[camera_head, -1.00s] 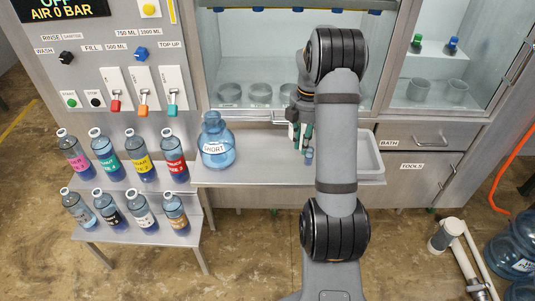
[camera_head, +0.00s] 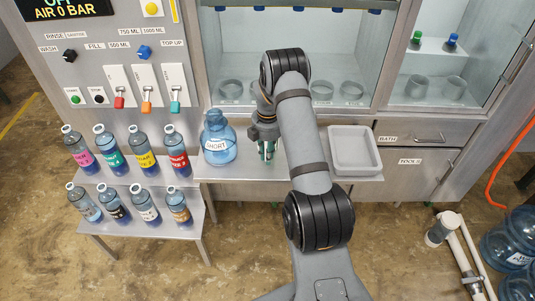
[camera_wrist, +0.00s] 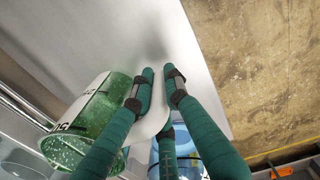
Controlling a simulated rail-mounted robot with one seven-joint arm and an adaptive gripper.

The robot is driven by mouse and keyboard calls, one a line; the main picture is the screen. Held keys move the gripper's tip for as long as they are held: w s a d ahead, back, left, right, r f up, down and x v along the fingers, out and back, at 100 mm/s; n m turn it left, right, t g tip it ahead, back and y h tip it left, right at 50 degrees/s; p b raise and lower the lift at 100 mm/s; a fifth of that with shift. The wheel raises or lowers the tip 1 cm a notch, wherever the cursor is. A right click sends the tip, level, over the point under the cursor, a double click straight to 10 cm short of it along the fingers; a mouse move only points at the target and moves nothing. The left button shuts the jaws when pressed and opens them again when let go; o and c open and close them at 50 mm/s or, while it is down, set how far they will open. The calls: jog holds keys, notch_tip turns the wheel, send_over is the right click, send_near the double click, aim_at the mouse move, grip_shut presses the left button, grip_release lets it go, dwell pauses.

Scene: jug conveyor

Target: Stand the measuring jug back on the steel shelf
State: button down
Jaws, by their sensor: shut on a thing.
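The measuring jug (camera_wrist: 85,125) is a green see-through cylinder with a white label and dark markings, at the left of the wrist view. My gripper (camera_wrist: 160,88) has teal fingers, closed around a pale piece that seems to be the jug's handle. In the head view my gripper (camera_head: 265,142) is over the middle of the steel shelf (camera_head: 232,174), right of the large blue bottle marked SHORT (camera_head: 218,150). My arm hides part of the jug there. I cannot tell whether its base touches the shelf.
A grey tray (camera_head: 354,170) sits at the shelf's right end. Several labelled blue bottles (camera_head: 146,162) stand on a two-step rack at the left. Glass-fronted cabinets rise behind the shelf. Large blue water bottles (camera_head: 512,243) and white pipes (camera_head: 467,250) are on the floor at right.

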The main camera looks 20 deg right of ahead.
jog(key=shift+f, duration=0.15)
jog(key=shift+f, duration=0.1)
jog(key=shift+f, duration=0.15)
jog(key=c, duration=1.7)
grip_release()
jog(key=shift+r, duration=0.45)
notch_tip(320, 180, up, 12)
jog(key=shift+s+f+b, duration=0.15)
jog(key=shift+f+b, duration=0.05)
jog(key=shift+b, duration=0.45)
